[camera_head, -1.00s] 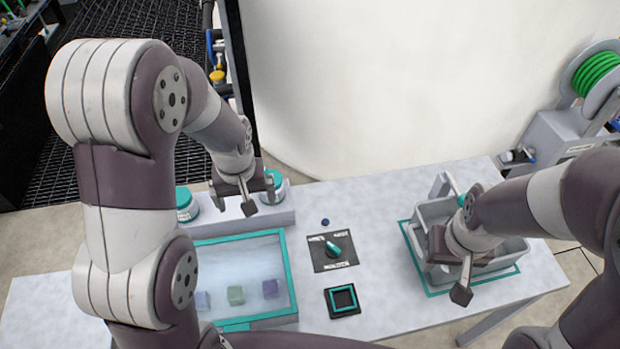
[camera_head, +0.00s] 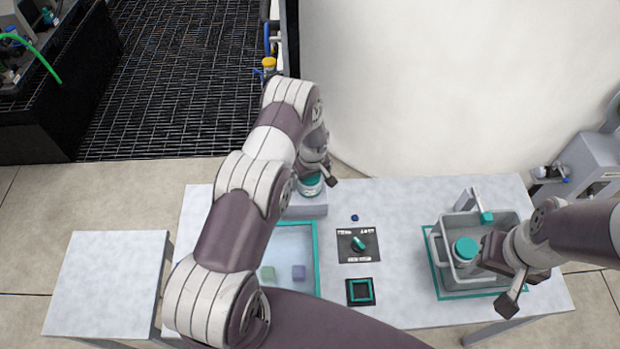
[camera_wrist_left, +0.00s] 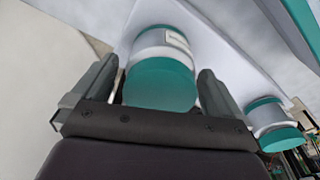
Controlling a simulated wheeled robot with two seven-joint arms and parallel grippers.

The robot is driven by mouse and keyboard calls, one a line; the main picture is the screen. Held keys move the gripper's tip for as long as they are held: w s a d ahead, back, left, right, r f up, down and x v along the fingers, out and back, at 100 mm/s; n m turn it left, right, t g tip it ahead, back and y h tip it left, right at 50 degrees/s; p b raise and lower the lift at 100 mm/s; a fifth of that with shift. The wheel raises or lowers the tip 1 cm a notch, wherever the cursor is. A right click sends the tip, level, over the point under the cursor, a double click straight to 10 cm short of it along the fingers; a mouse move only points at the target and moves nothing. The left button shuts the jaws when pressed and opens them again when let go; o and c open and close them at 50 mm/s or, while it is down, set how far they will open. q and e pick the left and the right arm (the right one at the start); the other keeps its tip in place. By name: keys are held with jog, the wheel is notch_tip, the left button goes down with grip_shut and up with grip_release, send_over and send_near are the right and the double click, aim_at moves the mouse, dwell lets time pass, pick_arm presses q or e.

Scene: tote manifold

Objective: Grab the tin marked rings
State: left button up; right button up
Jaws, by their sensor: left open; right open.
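A tin with a teal lid (camera_head: 310,186) stands on the low shelf at the back of the table. My left gripper (camera_head: 318,175) is at this tin, one finger showing just right of it. In the left wrist view the open fingers stand on either side of a white tin with a teal lid (camera_wrist_left: 160,82); its label is too small to read. A second teal-lidded tin (camera_wrist_left: 273,125) stands to the right there. A third (camera_head: 466,250) is in the grey tote (camera_head: 440,240). My right gripper (camera_head: 497,278) is open at the tote's right side.
A teal-edged tray (camera_head: 316,260) with small blocks is partly behind my left arm. A dial panel (camera_head: 358,245) and a black square pad with a teal frame (camera_head: 360,291) lie mid-table. A bare side table (camera_head: 105,280) stands at left.

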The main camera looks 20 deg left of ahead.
pick_arm(q)
jog(key=shift+w+a+f, duration=0.1)
jog(key=shift+f, duration=0.25)
jog(key=c, duration=1)
jog(key=shift+c, duration=0.2)
